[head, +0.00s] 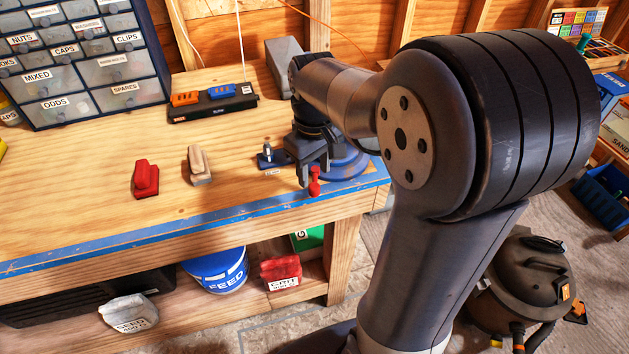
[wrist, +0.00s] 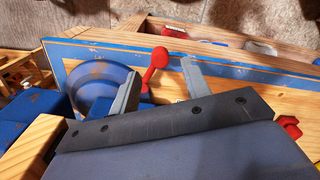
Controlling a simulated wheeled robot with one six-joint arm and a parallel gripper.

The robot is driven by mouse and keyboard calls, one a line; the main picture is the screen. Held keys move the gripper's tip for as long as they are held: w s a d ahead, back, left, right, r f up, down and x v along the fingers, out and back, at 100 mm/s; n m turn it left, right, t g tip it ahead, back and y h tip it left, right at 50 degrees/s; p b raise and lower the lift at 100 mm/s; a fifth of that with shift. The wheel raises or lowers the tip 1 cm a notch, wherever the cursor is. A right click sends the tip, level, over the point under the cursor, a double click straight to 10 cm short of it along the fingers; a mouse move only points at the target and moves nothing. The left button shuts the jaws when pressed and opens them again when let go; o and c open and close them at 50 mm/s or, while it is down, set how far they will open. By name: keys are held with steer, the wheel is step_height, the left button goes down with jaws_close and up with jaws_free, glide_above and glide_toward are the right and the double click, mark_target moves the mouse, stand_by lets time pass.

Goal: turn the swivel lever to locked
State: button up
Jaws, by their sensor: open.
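The red swivel lever (head: 314,183) stands at the blue round base of a bench vise (head: 345,170), near the table's front right corner. In the wrist view the lever (wrist: 155,66) has a ball end pointing toward the blue table edge, with the round vise base (wrist: 95,85) left of it. My gripper (head: 315,172) is open above the lever. In the wrist view my gripper (wrist: 160,78) has a finger on each side of the lever, with a gap on the right; contact on the left is unclear. My gripper partly hides the vise in the head view.
A small bolt fitting (head: 267,155) sits left of the vise. A tan brush (head: 199,165), a red brush (head: 146,178) and a black tray (head: 213,104) lie farther left. A drawer cabinet (head: 85,60) stands at the back. The front left bench is clear.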

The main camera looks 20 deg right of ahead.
mark_target(314, 186)
steer(key=shift+f, duration=2.35)
steer(key=shift+c, duration=0.2)
steer(key=c, duration=0.7)
steer(key=shift+s, duration=0.1)
jaws_close()
